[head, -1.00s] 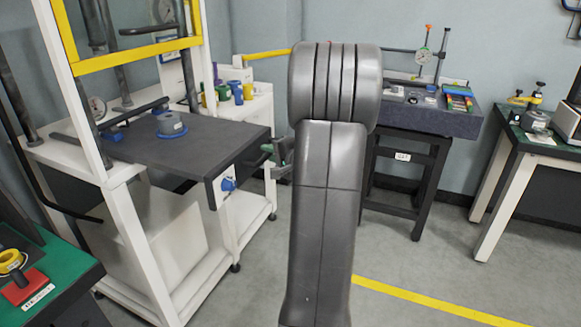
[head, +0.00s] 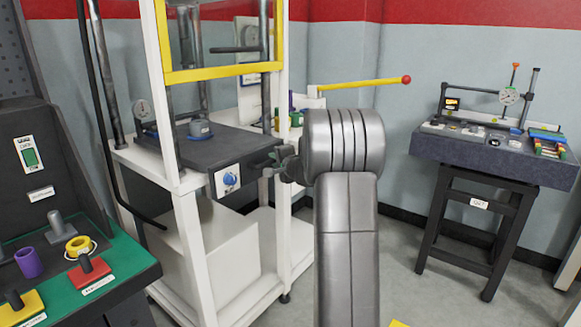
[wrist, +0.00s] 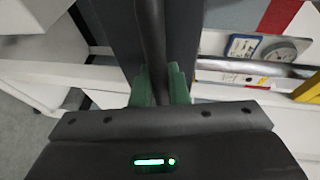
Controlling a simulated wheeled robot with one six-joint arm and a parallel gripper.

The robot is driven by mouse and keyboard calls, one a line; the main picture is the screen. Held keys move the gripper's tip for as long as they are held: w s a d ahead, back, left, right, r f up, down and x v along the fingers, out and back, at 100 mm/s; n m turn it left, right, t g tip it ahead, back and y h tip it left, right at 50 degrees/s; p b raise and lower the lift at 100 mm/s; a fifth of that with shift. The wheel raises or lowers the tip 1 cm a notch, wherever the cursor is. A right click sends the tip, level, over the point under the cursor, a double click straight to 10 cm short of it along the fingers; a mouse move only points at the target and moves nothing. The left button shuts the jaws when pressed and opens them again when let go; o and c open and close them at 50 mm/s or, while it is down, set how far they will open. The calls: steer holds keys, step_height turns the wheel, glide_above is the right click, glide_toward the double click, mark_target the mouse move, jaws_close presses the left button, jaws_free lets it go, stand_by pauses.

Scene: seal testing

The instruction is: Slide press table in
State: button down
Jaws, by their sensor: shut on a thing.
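The press table (head: 240,146) is a dark flat plate inside the white press frame (head: 187,245), left of centre in the head view. Its front edge lies about level with the near right post. A grey and blue round mould (head: 200,131) stands on it. My gripper (head: 284,164) is at the table's right front edge. In the wrist view its green fingertips (wrist: 160,88) are shut on a dark bar, the table's handle (wrist: 152,40). My arm hides part of the area right of the press.
A blue knob (head: 230,179) sits on a white panel below the table. A yellow guard frame (head: 222,73) is above. A green-topped bench (head: 110,255) stands close at left. A yellow lever with a red end (head: 365,84) juts right behind.

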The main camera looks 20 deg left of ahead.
steer(key=shift+w+a, duration=0.2)
steer(key=shift+a, duration=0.45)
steer(key=shift+w+a, duration=0.2)
steer(key=shift+a, duration=0.4)
steer(key=shift+r, duration=0.2)
steer(key=c, duration=1.8)
jaws_free()
steer(key=o, duration=0.4)
steer(key=shift+w+a, duration=0.1)
steer(key=shift+a, duration=0.1)
steer(key=shift+d, duration=0.1)
steer(key=b, duration=0.2)
glide_toward(268, 157)
steer(key=v, duration=0.5)
steer(key=shift+s+r, duration=0.15)
steer(key=shift+s, duration=0.15)
